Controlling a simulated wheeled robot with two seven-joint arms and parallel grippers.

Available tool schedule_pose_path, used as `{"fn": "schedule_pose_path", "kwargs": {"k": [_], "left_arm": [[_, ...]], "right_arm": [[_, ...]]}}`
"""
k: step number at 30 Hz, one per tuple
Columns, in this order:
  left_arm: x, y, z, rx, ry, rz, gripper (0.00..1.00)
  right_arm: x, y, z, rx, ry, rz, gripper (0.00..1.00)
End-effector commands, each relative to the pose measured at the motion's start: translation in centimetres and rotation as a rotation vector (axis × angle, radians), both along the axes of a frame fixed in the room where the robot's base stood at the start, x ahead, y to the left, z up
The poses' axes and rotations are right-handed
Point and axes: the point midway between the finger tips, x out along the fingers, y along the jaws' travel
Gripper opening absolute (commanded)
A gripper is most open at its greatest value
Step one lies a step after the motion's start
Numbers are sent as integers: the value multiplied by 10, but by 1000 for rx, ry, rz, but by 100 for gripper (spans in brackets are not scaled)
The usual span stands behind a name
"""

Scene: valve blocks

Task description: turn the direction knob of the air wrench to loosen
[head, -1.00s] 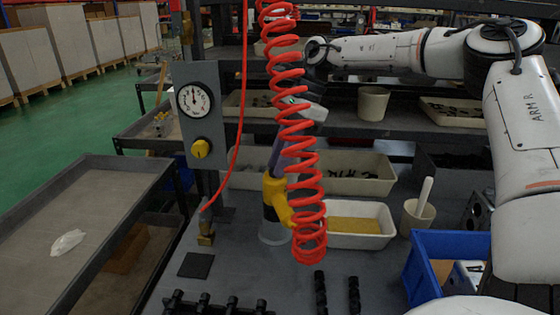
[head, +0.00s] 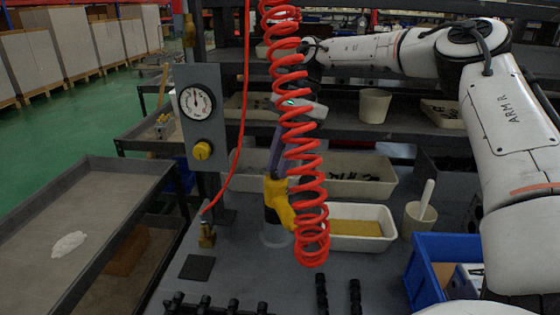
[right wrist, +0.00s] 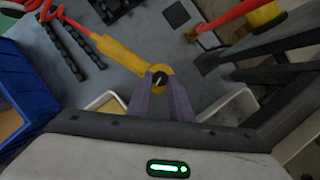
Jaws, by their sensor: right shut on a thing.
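The yellow air wrench (head: 276,194) stands upright in a clear round holder on the bench, partly behind the red coiled hose. It also shows in the right wrist view (right wrist: 122,56), with its handle running to the upper left. Its direction knob (right wrist: 160,78) is a small dark disc with a light mark. My right gripper (right wrist: 161,86) has its purple fingers closed around the knob, one on each side. In the head view the right gripper (head: 276,174) comes down onto the wrench from above, partly hidden by the hose. My left gripper is in neither view.
The red coiled hose (head: 300,150) hangs in front of the wrench. A gauge panel (head: 200,125) with a yellow knob stands to the left. A white bin of yellow material (head: 385,238), a pot (head: 418,220) and a blue crate (head: 420,280) stand to the right.

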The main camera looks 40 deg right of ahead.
Motion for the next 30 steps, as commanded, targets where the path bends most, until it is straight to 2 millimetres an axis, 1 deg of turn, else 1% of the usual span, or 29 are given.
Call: {"fn": "schedule_pose_path", "kwargs": {"k": [2,3,6,14,17,20,27,30], "left_arm": [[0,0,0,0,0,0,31],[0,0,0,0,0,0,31],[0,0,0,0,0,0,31],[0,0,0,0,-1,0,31],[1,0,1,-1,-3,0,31],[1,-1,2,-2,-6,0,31],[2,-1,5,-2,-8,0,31],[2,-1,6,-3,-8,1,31]], "right_arm": [[0,-1,-1,-4,1,-1,0],[0,-1,-1,-4,1,-1,23],[0,-1,-1,-3,1,-1,38],[0,-1,0,-2,1,-2,38],[0,-3,5,-2,-2,-2,38],[0,-8,17,-3,-3,-2,38],[-2,-23,54,-4,-1,-3,38],[-2,-27,64,-4,0,-2,38]]}}
